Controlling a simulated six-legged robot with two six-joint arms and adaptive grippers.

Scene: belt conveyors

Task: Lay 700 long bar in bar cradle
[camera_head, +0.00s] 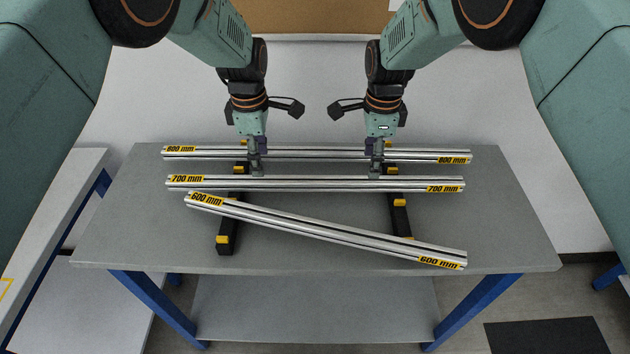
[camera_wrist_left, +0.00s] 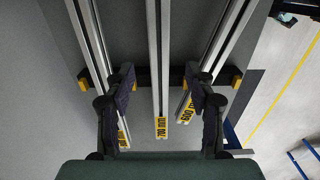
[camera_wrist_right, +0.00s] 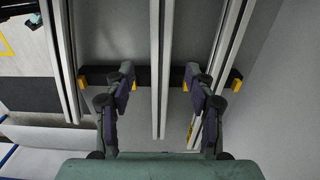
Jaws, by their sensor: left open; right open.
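The 700 mm bar (camera_head: 315,184) is a silver profile with yellow end labels, lying level across the table in the middle of three bars. It also shows in the left wrist view (camera_wrist_left: 154,60) and the right wrist view (camera_wrist_right: 161,60). My left gripper (camera_head: 257,170) is open, with its fingers on either side of that bar in its wrist view. My right gripper (camera_head: 376,170) is likewise open over the bar's other half. Neither holds anything. Two black supports (camera_head: 226,236) (camera_head: 402,222) with yellow blocks run under the bars; I cannot tell whether they are the bar cradle.
The 800 mm bar (camera_head: 315,154) lies behind, parallel to the 700 mm bar. The 600 mm bar (camera_head: 330,230) lies in front, slanted, its left end close to the 700 mm bar. The grey table (camera_head: 500,215) is bare at both sides. Another table (camera_head: 50,200) stands left.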

